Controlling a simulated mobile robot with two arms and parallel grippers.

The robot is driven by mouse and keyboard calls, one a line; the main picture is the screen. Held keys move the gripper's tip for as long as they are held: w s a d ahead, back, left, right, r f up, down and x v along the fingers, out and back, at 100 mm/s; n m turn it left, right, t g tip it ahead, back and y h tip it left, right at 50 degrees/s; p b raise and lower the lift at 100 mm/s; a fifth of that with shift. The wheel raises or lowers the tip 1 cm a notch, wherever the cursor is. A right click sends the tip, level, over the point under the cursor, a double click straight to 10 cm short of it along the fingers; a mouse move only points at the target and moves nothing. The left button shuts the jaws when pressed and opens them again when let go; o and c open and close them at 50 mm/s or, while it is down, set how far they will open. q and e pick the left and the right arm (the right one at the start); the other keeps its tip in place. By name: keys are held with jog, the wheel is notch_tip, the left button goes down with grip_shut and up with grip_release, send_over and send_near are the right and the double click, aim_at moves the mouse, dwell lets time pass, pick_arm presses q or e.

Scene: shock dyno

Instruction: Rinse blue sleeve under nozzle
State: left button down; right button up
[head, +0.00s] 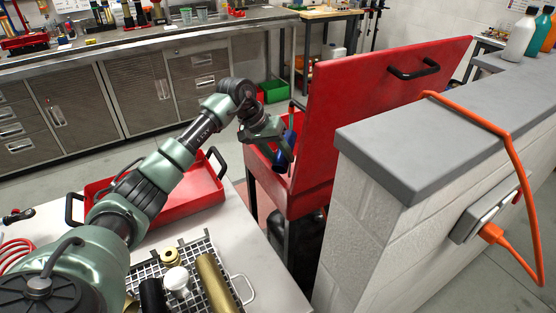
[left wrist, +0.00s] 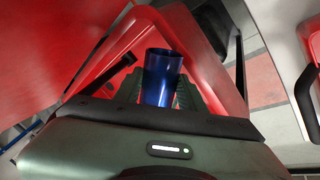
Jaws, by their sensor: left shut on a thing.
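The blue sleeve (head: 290,138) is held by my left gripper (head: 284,150) at the red washer with its raised red lid (head: 350,115). In the left wrist view the sleeve (left wrist: 161,72) is a shiny blue tube with its open end showing, between the two dark green fingers. My left gripper (left wrist: 160,92) is shut on it. The red washer's inner wall also shows around it in the left wrist view (left wrist: 120,45). I cannot make out the nozzle clearly in either view. My right gripper is not in view.
A red tray (head: 190,205) with black handles and a wire basket (head: 215,250) holding brass, black and white parts stand on the near table. A block wall with a grey top (head: 440,145) and an orange cable (head: 510,150) closes the right side.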

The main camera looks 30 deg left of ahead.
pick_arm(q)
jog(key=shift+w+a+f, duration=0.1)
jog(key=shift+w+a, duration=0.05)
jog(key=shift+w, duration=0.3)
jog(key=shift+w+a+f, duration=0.1)
jog(key=shift+w, duration=0.3)
jog(key=shift+w+a+f+b, duration=0.25)
jog(key=shift+w+a+b, duration=0.1)
jog(key=shift+w+b, duration=0.45)
jog(key=shift+w+a+f+b, duration=0.1)
jog(key=shift+w+a+b, duration=0.15)
jog(key=shift+w, duration=0.25)
jog(key=shift+w+a+b, duration=0.1)
jog(key=shift+w+b, duration=0.2)
jog(key=shift+w, duration=0.15)
jog(key=shift+d, duration=0.15)
jog(key=shift+w+d, duration=0.2)
jog(key=shift+d, duration=0.25)
jog(key=shift+a, duration=0.15)
jog(key=shift+s+a+b, duration=0.2)
jog(key=shift+a+b, duration=0.15)
jog(key=shift+a, duration=0.15)
